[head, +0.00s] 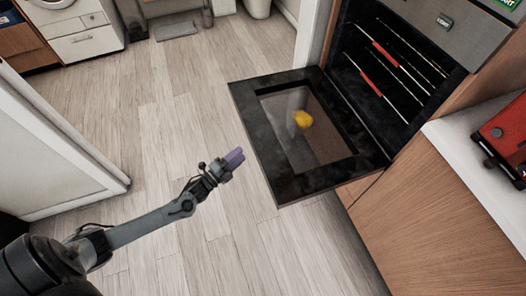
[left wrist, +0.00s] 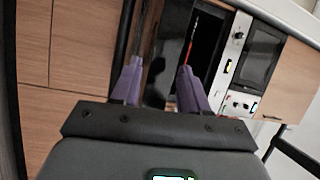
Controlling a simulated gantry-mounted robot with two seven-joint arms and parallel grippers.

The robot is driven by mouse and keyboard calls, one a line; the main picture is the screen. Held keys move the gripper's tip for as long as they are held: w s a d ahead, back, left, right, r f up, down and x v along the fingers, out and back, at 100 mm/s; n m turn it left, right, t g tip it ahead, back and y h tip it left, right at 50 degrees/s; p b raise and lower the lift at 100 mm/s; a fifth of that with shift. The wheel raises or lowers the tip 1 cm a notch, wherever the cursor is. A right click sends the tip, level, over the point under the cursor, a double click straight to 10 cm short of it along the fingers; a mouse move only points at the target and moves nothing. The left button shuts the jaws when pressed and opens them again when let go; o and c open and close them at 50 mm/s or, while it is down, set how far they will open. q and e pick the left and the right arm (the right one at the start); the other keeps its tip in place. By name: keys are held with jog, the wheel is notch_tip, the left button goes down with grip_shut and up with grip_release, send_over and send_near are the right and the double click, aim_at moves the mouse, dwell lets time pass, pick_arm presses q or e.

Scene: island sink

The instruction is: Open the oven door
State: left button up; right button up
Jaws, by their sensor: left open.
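The oven door (head: 268,145) is dark with a glass window and is folded down, standing out from the oven (head: 395,60) at the upper right of the head view. The oven's inside shows, with racks that have red strips (head: 370,83). My left gripper (head: 236,158) has purple fingers and is left of the door's near part, apart from it in the picture. In the left wrist view its two fingers (left wrist: 160,88) are spread with nothing between them, and the dark oven opening (left wrist: 203,50) lies beyond. My right gripper is not in view.
A yellow spot (head: 303,119) shows at the door's window; I cannot tell if it is an object or a reflection. A white counter (head: 470,150) with a red appliance (head: 507,130) is at right. A white panel (head: 50,150) stands at left. The wooden floor between is clear.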

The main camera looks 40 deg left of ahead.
pick_arm(q)
jog(key=w+a+f+m+b, duration=0.1)
jog(key=w+a+f+b, duration=0.1)
jog(key=w+f+b, duration=0.4)
jog(key=shift+t, duration=0.3)
jog(key=b+x, duration=0.4)
jog(key=x, duration=0.1)
jog(key=b+x, duration=0.2)
jog(key=shift+w+d+f, duration=0.15)
jog(key=shift+d, duration=0.25)
jog(key=shift+w+d, duration=0.15)
jog(key=shift+w, duration=0.4)
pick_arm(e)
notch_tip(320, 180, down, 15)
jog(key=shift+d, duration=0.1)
pick_arm(q)
grip_shut()
jog(key=shift+r, duration=0.2)
